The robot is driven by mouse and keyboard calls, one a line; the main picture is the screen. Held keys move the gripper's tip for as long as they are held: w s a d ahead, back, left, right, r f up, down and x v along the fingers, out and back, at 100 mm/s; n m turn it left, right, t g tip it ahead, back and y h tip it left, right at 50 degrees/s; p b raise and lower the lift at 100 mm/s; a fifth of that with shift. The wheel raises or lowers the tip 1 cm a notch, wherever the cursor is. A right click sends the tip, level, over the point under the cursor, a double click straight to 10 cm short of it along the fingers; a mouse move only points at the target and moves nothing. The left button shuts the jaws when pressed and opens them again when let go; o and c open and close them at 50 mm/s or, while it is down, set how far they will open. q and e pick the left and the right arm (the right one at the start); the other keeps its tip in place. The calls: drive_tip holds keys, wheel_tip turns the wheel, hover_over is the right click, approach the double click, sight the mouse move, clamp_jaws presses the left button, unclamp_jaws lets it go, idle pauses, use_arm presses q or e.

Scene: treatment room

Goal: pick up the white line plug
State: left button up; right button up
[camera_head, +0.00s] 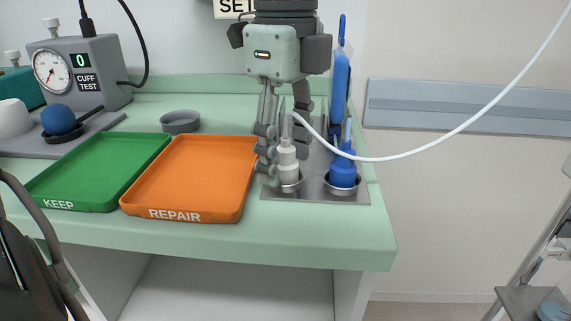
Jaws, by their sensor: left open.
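The white line plug (287,161) stands upright in a small metal cup (291,187) on a steel plate (315,197) at the right of the bench. A white hose (420,152) runs from near its top up to the right. My left gripper (284,158) points down over the plug, open, with one finger on its left and one on its right. The fingers hide part of the plug, and whether they touch it I cannot tell. My right gripper is not in view.
A blue plug (343,168) stands in another cup (342,186) close to the right. An orange REPAIR tray (185,215) and a green KEEP tray (80,205) lie left. A grey ring-shaped dish (180,122) and a cuff tester (82,70) stand behind them. The bench's front strip is clear.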

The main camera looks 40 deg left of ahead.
use_arm(q)
drive_tip(key=c, duration=1.1)
drive_tip(key=shift+r, duration=0.1)
